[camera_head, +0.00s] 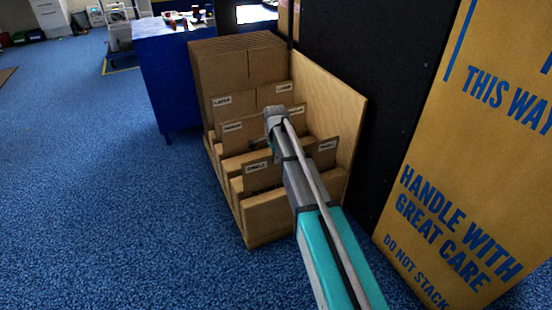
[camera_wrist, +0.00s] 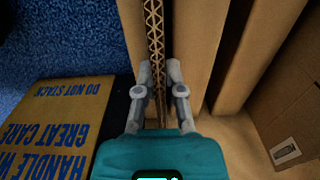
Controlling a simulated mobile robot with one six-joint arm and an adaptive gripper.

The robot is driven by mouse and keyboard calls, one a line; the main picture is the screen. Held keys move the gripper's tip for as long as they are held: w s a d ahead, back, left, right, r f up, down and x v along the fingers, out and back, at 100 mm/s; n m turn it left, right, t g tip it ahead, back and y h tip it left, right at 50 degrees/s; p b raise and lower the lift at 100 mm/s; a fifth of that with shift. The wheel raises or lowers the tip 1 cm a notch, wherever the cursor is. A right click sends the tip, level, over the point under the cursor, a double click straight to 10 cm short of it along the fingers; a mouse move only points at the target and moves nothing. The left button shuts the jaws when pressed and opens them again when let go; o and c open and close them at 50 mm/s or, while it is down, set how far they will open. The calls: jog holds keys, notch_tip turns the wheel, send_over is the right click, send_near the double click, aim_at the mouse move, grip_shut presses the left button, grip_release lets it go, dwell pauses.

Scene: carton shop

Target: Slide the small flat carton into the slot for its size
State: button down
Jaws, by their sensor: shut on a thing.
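In the wrist view my gripper (camera_wrist: 159,92) is shut on a flat carton (camera_wrist: 154,42), seen edge-on with its corrugated edge upward. Brown cardboard surfaces run along both sides of it; I cannot tell how deep it sits between them. In the head view my arm crosses over the slotted rack (camera_head: 257,240), and the arm hides the gripper's fingers and the held carton. The rack's front row has labels that seem to read SMALL, on the left (camera_head: 257,168) and right (camera_head: 327,145); rows for medium and large stand behind.
Tall flat cartons (camera_head: 235,65) fill the rack's back. A plywood panel (camera_head: 335,100) and a black wall close its right side. A large printed carton (camera_head: 445,190) stands at the right. A blue table (camera_head: 165,75) stands behind left. The blue carpet at left is clear.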

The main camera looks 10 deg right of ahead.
jog(key=shift+f+b, duration=1.3)
jog(key=shift+f, duration=0.15)
jog(key=c, duration=0.7)
grip_release()
jog(key=shift+r, duration=0.15)
jog(key=r+p, duration=3)
jog(key=shift+s+d, duration=0.2)
jog(key=shift+s, duration=0.1)
